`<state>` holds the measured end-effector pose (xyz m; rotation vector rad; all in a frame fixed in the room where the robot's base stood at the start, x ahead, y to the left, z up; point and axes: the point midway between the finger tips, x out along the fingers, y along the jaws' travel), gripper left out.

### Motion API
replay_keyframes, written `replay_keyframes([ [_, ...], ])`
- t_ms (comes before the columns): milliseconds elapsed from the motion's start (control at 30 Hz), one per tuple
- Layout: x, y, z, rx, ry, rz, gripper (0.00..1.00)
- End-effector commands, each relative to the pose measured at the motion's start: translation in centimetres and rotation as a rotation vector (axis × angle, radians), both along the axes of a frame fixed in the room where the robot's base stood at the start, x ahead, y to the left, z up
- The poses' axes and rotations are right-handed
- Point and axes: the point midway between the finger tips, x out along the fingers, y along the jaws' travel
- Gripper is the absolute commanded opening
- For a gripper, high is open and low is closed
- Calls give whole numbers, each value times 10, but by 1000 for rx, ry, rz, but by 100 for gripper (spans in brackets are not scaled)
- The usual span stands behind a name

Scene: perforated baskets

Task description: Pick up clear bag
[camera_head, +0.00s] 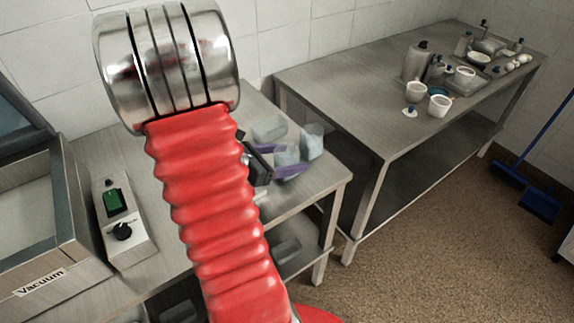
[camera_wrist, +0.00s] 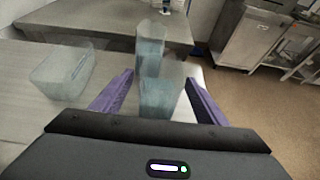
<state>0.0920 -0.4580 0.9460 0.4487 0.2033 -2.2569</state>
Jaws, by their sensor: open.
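Three see-through, bluish bag-like or tub-like items stand on the metal table; I cannot tell for sure which is a bag. One clear item (camera_wrist: 160,100) is between the purple fingers of my gripper (camera_wrist: 160,78) in the wrist view. In the head view this clear item (camera_head: 286,153) also shows between the fingers of my gripper (camera_head: 288,160). My gripper is open, with a finger on each side of it. A taller clear item (camera_wrist: 150,52) stands just beyond; it also shows in the head view (camera_head: 312,142). A wider clear item (camera_wrist: 62,72) is to the left.
A vacuum machine (camera_head: 30,262) and a control box with a green switch (camera_head: 122,225) are at left. A second metal table (camera_head: 330,92) at the back right holds cups and jars. A blue broom (camera_head: 540,204) leans farther right.

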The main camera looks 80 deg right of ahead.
Motion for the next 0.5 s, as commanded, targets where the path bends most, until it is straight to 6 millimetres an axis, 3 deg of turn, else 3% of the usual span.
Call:
replay_keyframes([
  [400,0,0,0,0,0,0,67],
  [500,0,0,0,0,0,0,61],
])
